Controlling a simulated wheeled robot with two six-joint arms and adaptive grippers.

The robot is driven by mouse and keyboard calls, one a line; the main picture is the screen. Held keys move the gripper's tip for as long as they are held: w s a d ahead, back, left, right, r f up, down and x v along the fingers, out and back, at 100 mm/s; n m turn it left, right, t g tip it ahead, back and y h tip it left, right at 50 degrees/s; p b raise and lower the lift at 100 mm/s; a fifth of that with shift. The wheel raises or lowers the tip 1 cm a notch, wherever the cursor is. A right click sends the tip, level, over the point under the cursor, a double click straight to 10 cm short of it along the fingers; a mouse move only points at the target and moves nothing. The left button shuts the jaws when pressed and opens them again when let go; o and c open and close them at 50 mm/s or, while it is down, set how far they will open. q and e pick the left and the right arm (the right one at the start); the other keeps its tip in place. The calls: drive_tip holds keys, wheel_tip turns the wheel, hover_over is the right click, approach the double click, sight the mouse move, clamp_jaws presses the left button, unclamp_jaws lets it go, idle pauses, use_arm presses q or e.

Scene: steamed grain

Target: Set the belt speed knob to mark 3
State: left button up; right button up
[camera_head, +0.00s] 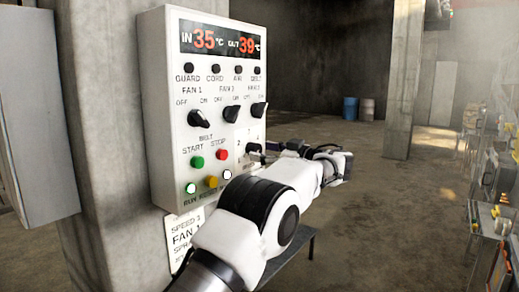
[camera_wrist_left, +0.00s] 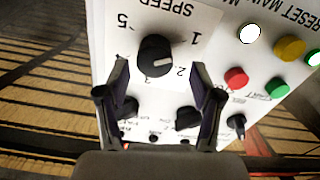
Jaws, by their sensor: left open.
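The belt speed knob (camera_wrist_left: 154,48) is black and round with a white pointer line, on a white plate marked SPEED, seen upside down in the left wrist view. The pointer lies on the side of marks 1 and 2. My left gripper (camera_wrist_left: 159,68) is open, its two dark fingers apart on either side below the knob in the picture; contact cannot be told. In the head view my left gripper (camera_head: 262,151) is at the panel's lower right and largely covers the knob. My right gripper is not in view.
The white control panel (camera_head: 172,135) hangs on a concrete pillar (camera_head: 95,100). Three black fan knobs, green START and red STOP buttons (camera_head: 222,154) and lit lamps are on it. A grey cabinet stands left, barrels (camera_head: 350,108) at the back.

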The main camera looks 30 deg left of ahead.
sight(258, 151)
use_arm(q)
drive_tip(key=a, duration=0.1)
drive_tip(key=w+a+p, duration=0.1)
drive_tip(key=a, duration=0.1)
drive_tip(key=shift+w+f, duration=0.15)
drive_tip(key=shift+f, duration=0.05)
drive_tip(key=shift+s+a+r, duration=0.1)
drive_tip(key=shift+s, duration=0.15)
drive_tip(key=shift+c, duration=1)
drive_tip(key=shift+w, duration=0.1)
drive_tip(key=c, duration=0.9)
